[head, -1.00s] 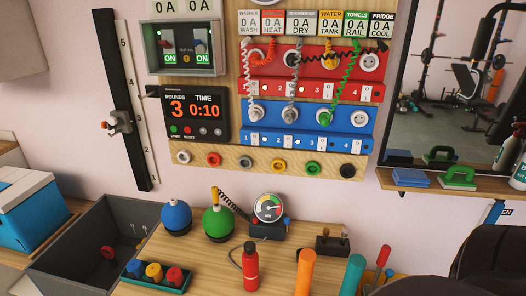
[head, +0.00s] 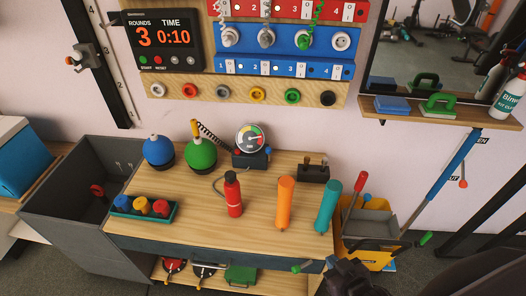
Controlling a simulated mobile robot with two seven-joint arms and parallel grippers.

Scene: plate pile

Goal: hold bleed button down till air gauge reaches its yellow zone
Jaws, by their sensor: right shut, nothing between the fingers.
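The air gauge (head: 251,138) is a round dial with green, yellow and red marks, on a dark box (head: 250,160) at the back of the wooden bench. Its needle points to the right, seemingly near the red marks; the exact reading is too small to tell. I cannot tell which part is the bleed button. My right gripper (head: 338,268) is shut and empty at the bottom, in front of the bench's front edge, well away from the gauge. My left gripper is not in view.
A green ball pump (head: 201,154) and blue ball (head: 158,149) stand left of the gauge. A yellow bucket (head: 377,255) is right of the bench (head: 185,220).

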